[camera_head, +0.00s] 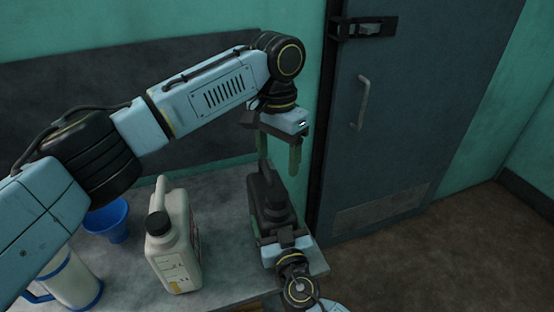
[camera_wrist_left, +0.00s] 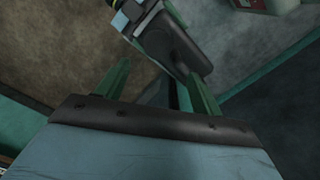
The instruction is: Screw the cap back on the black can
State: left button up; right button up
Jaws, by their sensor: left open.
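The black can (camera_head: 270,203) stands at the right end of the grey table, and its dark body also shows in the left wrist view (camera_wrist_left: 172,42). My left gripper (camera_head: 279,158) is open above the can, pointing down. Its two green fingers also show apart in the left wrist view (camera_wrist_left: 158,74), with nothing clearly held between them. My right gripper (camera_head: 284,240) is up against the near side of the can; its fingers are mostly hidden, so its grip is unclear. I cannot make out the can's cap in either view.
A cream canister (camera_head: 173,245) with a black cap stands left of the can. A blue funnel (camera_head: 108,222) and a white-and-blue jug (camera_head: 72,280) are farther left. A grey door (camera_head: 390,120) is at the right, with free floor (camera_head: 450,250) before it.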

aim_at(277, 193)
pick_arm(q)
jog(key=n, duration=0.2)
jog(key=s+n, duration=0.1)
jog(key=n, duration=0.1)
jog(key=shift+n, duration=0.4)
jog(key=n, duration=0.3)
jog(key=shift+s+a+f+t, duration=0.1)
jog(key=shift+s+f+t, duration=0.1)
jog(key=shift+s+t, duration=0.15)
jog(key=shift+f, duration=4)
jog(key=shift+c, duration=0.2)
